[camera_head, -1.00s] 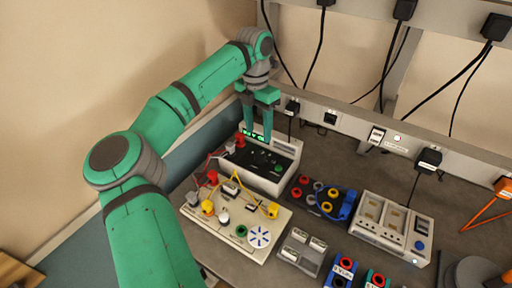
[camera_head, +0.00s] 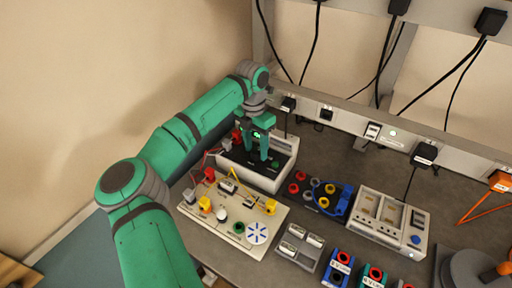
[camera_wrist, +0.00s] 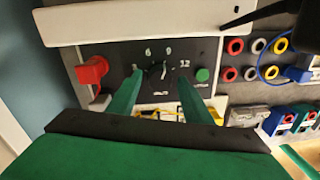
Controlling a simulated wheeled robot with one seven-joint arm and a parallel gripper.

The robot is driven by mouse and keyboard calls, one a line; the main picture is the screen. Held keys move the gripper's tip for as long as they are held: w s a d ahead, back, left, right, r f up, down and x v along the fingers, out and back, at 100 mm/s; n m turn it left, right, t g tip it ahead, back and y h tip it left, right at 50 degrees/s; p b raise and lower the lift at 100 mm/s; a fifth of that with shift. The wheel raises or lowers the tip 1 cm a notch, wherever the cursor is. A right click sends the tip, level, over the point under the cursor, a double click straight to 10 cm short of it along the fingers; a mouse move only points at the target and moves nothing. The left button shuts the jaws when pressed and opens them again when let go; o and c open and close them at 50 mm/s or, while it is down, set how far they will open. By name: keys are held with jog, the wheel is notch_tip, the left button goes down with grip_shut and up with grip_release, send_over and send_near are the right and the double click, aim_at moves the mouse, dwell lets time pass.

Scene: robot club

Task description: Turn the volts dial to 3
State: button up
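The volts dial (camera_wrist: 157,71) is a dark knob on the black panel of a white box (camera_head: 262,181), which also shows in the wrist view (camera_wrist: 130,27). The numbers 6, 9 and 12 are readable around it; the mark at its left is partly covered by a finger. The dial's pointer seems to lean up toward 9, but it is small and dark. My gripper (camera_wrist: 158,77) is open, with one green finger on each side of the dial. I cannot tell whether they touch it. In the head view my gripper (camera_head: 258,156) points down at the panel, hiding the dial.
A red terminal (camera_wrist: 92,71) is left of the dial and a green button (camera_wrist: 203,75) right of it. A wired circuit board (camera_head: 268,213) lies in front of the box. Colored sockets (camera_head: 318,196) and a grey meter module (camera_head: 390,222) stand to the right.

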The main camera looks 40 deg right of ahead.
jog(key=c, duration=0.8)
jog(key=shift+n, duration=0.3)
jog(key=n, duration=0.8)
jog(key=shift+n, duration=0.4)
jog(key=n, duration=0.4)
jog(key=shift+s+t, duration=0.1)
jog(key=shift+t, duration=0.2)
jog(key=shift+n, duration=2.2)
